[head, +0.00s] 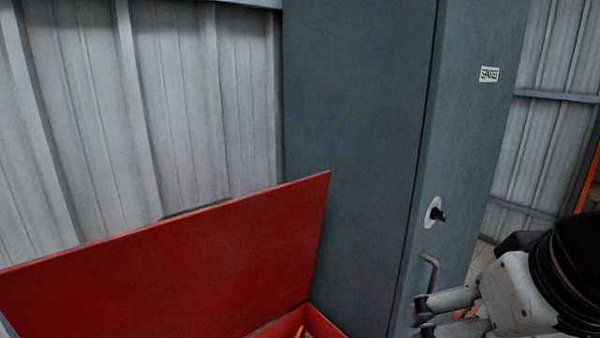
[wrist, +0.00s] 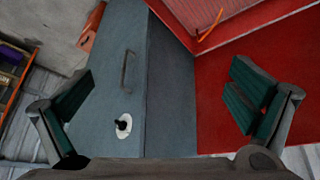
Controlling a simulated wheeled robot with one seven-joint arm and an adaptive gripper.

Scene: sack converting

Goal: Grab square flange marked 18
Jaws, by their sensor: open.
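No square flange marked 18 shows in either view. My gripper (wrist: 160,110) is open and empty in the wrist view, its green-padded fingers wide apart. In the head view my gripper (head: 420,310) is at the lower right, in front of the grey cabinet (head: 365,120). The cabinet is closed and has a bar handle (head: 430,272) and a black knob (head: 439,214) on a pale plate. In the wrist view the handle (wrist: 128,68) and the knob (wrist: 123,124) show between the fingers, apart from them.
A red chest with its lid (head: 190,270) raised stands left of the cabinet. An orange, stick-like item (wrist: 210,24) lies in the chest, most of whose inside is out of view. A small label (head: 489,74) is on the cabinet. Corrugated wall (head: 140,110) stands behind.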

